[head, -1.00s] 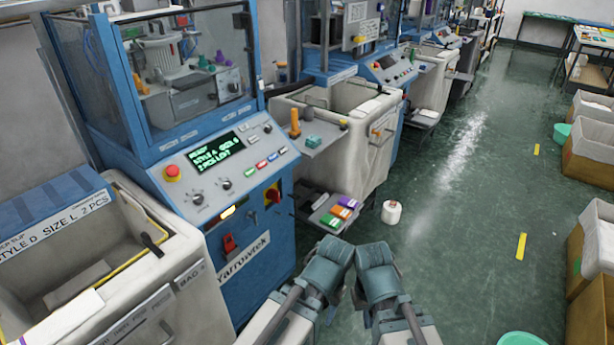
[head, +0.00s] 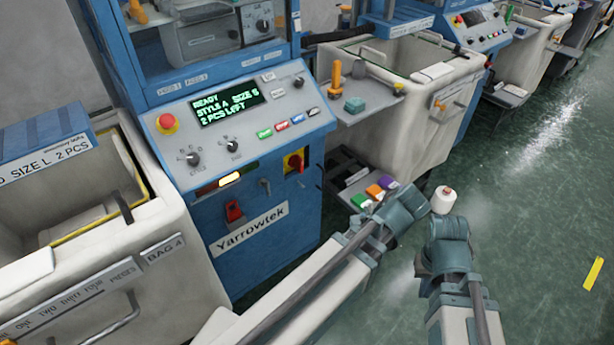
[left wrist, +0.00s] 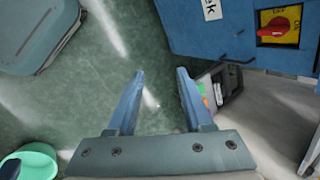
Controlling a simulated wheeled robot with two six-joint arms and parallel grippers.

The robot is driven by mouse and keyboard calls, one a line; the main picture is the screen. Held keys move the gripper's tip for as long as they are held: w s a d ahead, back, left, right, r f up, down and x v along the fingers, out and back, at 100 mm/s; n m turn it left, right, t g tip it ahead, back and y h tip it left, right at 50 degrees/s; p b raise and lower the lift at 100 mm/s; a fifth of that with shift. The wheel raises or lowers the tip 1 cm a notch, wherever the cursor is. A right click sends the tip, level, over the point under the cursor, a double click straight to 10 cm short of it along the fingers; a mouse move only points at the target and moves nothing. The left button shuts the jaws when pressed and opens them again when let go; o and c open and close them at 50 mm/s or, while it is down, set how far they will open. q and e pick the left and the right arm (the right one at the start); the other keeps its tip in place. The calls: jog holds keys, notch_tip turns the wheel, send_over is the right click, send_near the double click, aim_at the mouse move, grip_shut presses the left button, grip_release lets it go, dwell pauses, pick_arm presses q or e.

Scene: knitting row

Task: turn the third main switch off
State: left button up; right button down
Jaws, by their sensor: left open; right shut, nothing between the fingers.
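A red rotary main switch on a yellow plate (head: 294,162) sits on the blue front of the Yarrowtek machine (head: 265,205), right of centre. It also shows at the upper right of the left wrist view (left wrist: 280,27). I cannot read its position for sure. My left gripper (left wrist: 160,72) is open and empty, with the switch off to the right of its fingers. In the head view the left gripper (head: 392,210) is low, in front of the machine's right side, apart from the switch. My right gripper (head: 440,245) is shut and empty, right of the left one; its fingertips are mostly hidden.
The machine's panel has a lit screen (head: 229,109), a red stop button (head: 167,123) and knobs. A red lever (head: 234,211) is below. A cream bin (head: 75,245) stands left, a small shelf (head: 365,108) right. A white pot (head: 444,199) is on the floor. More machines stand beyond.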

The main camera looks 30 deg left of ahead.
pick_arm(q)
jog(key=w+a+f+m+t+y+b, duration=0.3)
jog(key=w+a+f+m+y+b, duration=0.35)
jog(key=w+a+b, duration=0.4)
jog(key=m+t+y+b, duration=0.2)
jog(key=m+y+b, duration=0.3)
jog(key=m+b, duration=0.5)
send_near(302, 164)
pick_arm(e)
notch_tip(302, 164, down, 25)
jog(key=b, duration=0.1)
pick_arm(q)
jog(key=shift+n, duration=0.85)
jog(key=x, duration=0.9)
jog(key=shift+w+a+r, duration=0.1)
jog(key=shift+w+a, duration=0.05)
jog(key=shift+a, duration=0.05)
grip_shut()
